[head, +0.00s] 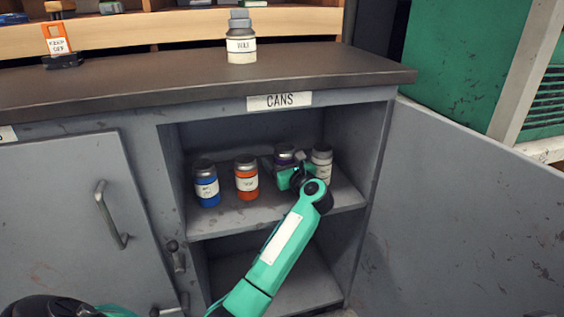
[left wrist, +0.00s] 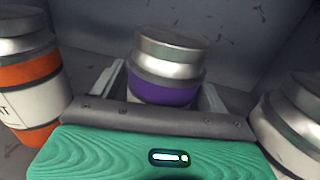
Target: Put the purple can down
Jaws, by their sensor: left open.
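The purple can (head: 284,154) stands upright on the upper shelf (head: 225,222) of the open cabinet marked CANS, between the orange can (head: 246,180) and a white-labelled can (head: 322,158). My left gripper (head: 286,172) is in front of it and hides its lower part in the head view. In the left wrist view the purple can (left wrist: 168,62) has a silver lid and a purple band, and the open fingers lie on either side of it. I cannot tell whether they touch it. My right gripper is not in view.
A blue can (head: 207,186) stands at the shelf's left. In the left wrist view the orange can (left wrist: 28,85) and the white-labelled can (left wrist: 290,120) flank my gripper closely. The cabinet door (head: 450,220) is open at right. Another can (head: 241,42) stands on the worktop.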

